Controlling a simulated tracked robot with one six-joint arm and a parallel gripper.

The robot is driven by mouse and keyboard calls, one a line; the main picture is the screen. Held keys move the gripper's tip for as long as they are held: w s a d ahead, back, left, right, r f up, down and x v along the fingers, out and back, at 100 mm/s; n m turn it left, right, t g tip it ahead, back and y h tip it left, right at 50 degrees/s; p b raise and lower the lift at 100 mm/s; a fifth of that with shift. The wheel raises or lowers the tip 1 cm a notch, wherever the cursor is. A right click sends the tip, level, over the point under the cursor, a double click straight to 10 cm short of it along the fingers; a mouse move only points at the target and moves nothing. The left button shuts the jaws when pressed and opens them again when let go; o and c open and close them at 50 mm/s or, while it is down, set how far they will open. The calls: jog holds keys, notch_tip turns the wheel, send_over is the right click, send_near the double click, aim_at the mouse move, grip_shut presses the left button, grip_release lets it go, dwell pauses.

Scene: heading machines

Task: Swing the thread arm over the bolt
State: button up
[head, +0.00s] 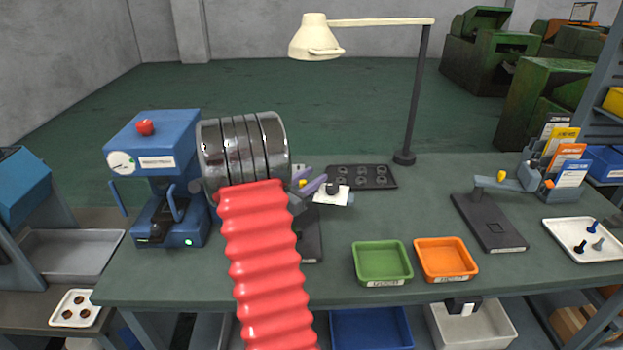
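Two gauge stands with dark bases are on the bench. The right stand (490,222) carries a grey swing arm (505,183) with a yellow knob (501,175). The left stand (311,243) is mostly hidden by my red-sleeved arm; a small yellow knob (303,183) shows above it. I cannot tell which stand has the thread arm. No bolt can be made out at the left stand.
A white tray (556,242) with bolts (580,246) lies at the right. Green (382,280) and orange (446,278) trays sit at the front edge. A blue press (155,160), a lamp (410,110) and a dark holed plate (345,170) also stand there.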

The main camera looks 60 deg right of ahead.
grip_shut()
dwell(0.3)
